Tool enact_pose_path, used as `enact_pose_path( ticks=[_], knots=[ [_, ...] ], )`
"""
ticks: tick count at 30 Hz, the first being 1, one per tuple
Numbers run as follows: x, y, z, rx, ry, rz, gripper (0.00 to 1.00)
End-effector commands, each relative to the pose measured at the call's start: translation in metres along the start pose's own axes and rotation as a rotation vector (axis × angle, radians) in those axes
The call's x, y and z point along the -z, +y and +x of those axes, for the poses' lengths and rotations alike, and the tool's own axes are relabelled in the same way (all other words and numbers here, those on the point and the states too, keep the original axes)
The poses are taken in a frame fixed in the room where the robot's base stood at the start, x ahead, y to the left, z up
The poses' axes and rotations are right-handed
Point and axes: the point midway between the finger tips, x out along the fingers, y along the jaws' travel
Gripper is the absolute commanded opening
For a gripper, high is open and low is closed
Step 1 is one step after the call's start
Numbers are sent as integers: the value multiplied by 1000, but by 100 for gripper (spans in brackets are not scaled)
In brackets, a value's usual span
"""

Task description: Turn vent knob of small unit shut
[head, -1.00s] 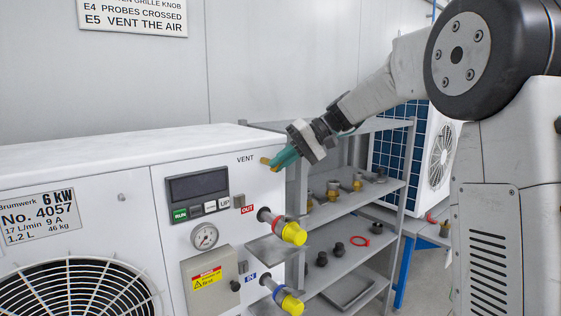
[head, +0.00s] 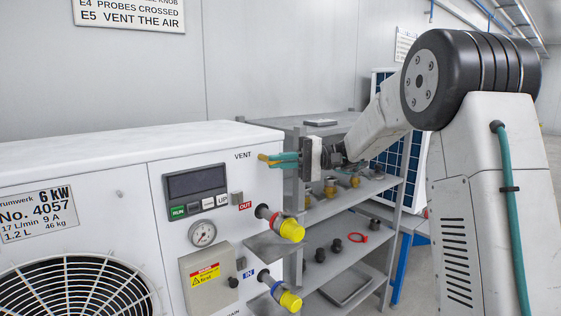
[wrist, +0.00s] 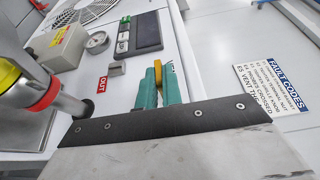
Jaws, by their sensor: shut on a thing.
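The white unit (head: 150,170) with plate No. 4057 and 6 kW fills the left of the head view. My gripper (head: 272,159) has teal fingers closed around the knob, coming in from the right, nearly level. The wrist view shows the teal fingers (wrist: 159,88) on both sides of the yellow knob (wrist: 158,72). The fingers partly hide the knob, and I cannot tell its exact turn position.
A red-banded OUT fitting (head: 280,223) and a blue-banded IN fitting (head: 280,290), both yellow-ended, stick out below the gripper. A grey shelf (head: 345,222) with small fittings stands behind the arm. A FAULT CODES sign (wrist: 272,88) is on the wall.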

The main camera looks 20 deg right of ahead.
Motion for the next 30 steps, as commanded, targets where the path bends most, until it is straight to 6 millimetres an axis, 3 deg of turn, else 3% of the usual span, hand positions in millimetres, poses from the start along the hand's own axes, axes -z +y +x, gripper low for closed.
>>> enact_pose_path(
  ticks=[15, 18, 26, 30],
  knots=[
    [0, 0, 0, 20, 1, 7, 0],
    [0, 0, 0, 20, 1, 7, 29],
    [0, 0, 0, 19, 0, 8, 29],
    [0, 1, -10, 19, 2, 8, 29]
  ],
)
